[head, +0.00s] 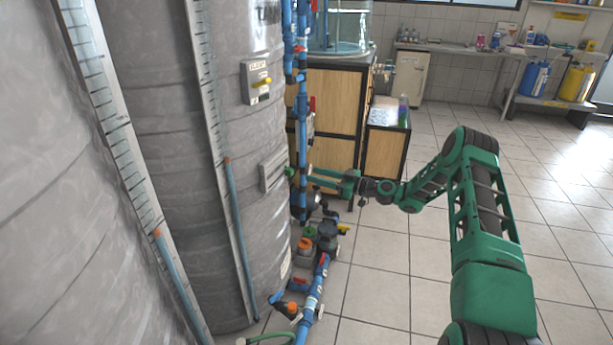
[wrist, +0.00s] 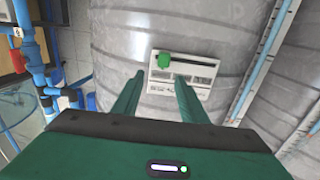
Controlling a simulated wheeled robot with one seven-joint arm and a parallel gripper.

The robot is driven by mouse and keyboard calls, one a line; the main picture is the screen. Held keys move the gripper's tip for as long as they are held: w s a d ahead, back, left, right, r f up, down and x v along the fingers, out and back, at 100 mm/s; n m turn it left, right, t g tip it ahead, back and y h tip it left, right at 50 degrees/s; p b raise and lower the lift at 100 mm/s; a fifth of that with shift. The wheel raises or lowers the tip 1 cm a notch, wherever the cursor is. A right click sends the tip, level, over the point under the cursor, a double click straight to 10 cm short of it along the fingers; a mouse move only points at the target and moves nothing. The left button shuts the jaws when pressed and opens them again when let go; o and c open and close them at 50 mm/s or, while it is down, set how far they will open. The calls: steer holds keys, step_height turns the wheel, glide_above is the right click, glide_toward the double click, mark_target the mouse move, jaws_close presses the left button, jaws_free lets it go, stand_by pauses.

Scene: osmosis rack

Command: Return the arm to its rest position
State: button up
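My gripper (head: 312,179) is at the end of my green arm, which reaches across from the right toward the large grey tank (head: 245,130). In the wrist view my gripper (wrist: 159,76) shows two green fingers apart, with nothing between them. A white panel with a slot and a green knob (wrist: 164,59) is on the tank just beyond the fingertips. The panel (head: 272,170) also shows in the head view, edge-on to the left of the fingers. The fingertips look close to the knob but apart from it.
Blue pipes with valves (head: 302,120) run vertically beside the gripper and along the floor below it. A wooden cabinet (head: 335,115) stands behind.

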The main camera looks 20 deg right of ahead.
steer(key=shift+s+d, duration=0.35)
steer(key=shift+d, duration=0.05)
steer(key=shift+a+r, duration=0.1)
steer(key=s+d+r+m+g+h, duration=0.2)
steer(key=s+r+g+h, duration=0.15)
steer(key=s, duration=0.65)
steer(key=s+d+r+m+g+h, duration=0.3)
steer(key=s+r+h, duration=0.15)
steer(key=s, duration=0.55)
steer(key=s+d+r+m+g+h, duration=0.25)
steer(key=s+r+h, duration=0.2)
steer(key=s, duration=0.55)
steer(key=s+d+r+m+g, duration=0.1)
steer(key=s+m, duration=0.3)
steer(key=s, duration=1)
steer(key=s+d+r+m+g+h, duration=0.1)
steer(key=s+r+m, duration=0.3)
steer(key=s, duration=1.1)
steer(key=shift+s+m+g, duration=0.25)
steer(key=shift+m+g, duration=0.1)
steer(key=shift+g, duration=0.05)
steer(key=shift+r, duration=0.1)
